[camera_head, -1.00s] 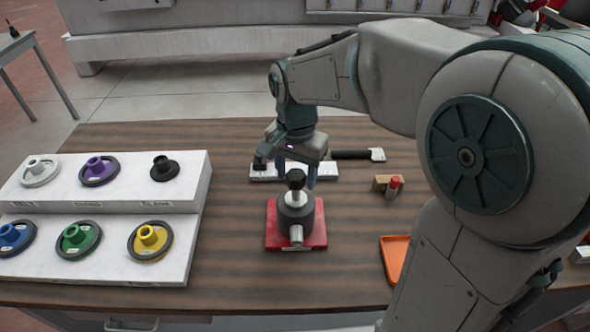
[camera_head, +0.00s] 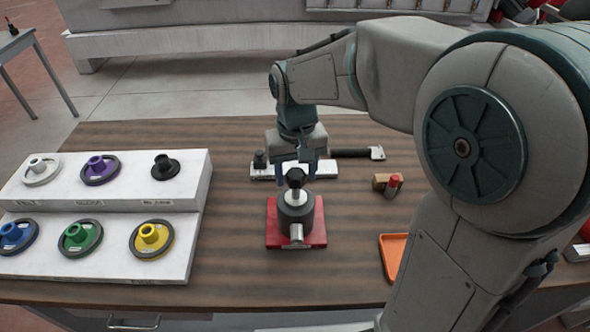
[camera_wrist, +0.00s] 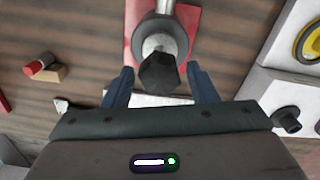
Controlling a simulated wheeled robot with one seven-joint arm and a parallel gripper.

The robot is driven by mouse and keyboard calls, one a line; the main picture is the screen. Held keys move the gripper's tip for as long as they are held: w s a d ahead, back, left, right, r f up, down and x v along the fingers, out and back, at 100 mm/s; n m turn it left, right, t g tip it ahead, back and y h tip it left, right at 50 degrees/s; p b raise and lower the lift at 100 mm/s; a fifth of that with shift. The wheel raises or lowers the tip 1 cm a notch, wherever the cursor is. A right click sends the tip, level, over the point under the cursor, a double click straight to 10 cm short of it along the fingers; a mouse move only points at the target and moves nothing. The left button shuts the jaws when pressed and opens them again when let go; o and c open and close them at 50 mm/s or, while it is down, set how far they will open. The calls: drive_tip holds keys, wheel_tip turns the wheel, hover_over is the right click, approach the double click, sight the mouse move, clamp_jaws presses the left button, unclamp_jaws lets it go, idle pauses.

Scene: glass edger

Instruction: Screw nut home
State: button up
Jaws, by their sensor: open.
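The nut is a dark faceted piece (camera_head: 296,178) on top of a grey and black cylindrical spindle (camera_head: 296,208). The spindle stands upright on a red base plate (camera_head: 318,232) in the middle of the table. In the wrist view the nut (camera_wrist: 159,73) lies between the two blue fingers, near their tips. My gripper (camera_head: 297,172) is above and just behind the spindle, pointing down. It is open, and in the wrist view (camera_wrist: 160,78) a gap shows on both sides of the nut. The nut's thread is hidden.
A white two-step rack (camera_head: 105,190) with several coloured flanged wheels stands at left. Behind the spindle are a white block (camera_head: 322,170) and a dark-handled tool (camera_head: 352,153). At right are a red-capped tube (camera_head: 393,187), a tan block (camera_head: 381,181) and an orange tray (camera_head: 391,252).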

drive_tip(key=c, duration=0.9)
drive_tip(key=m, duration=0.4)
drive_tip(key=shift+m+b, duration=0.3)
drive_tip(key=m, duration=0.4)
drive_tip(key=shift+c, duration=0.2)
drive_tip(key=m+b, duration=0.1)
drive_tip(key=m, duration=0.3)
drive_tip(key=shift+m, duration=0.3)
drive_tip(key=m, duration=0.5)
drive_tip(key=o, duration=1.2)
drive_tip(key=shift+m, duration=0.5)
drive_tip(key=shift+c, duration=0.2)
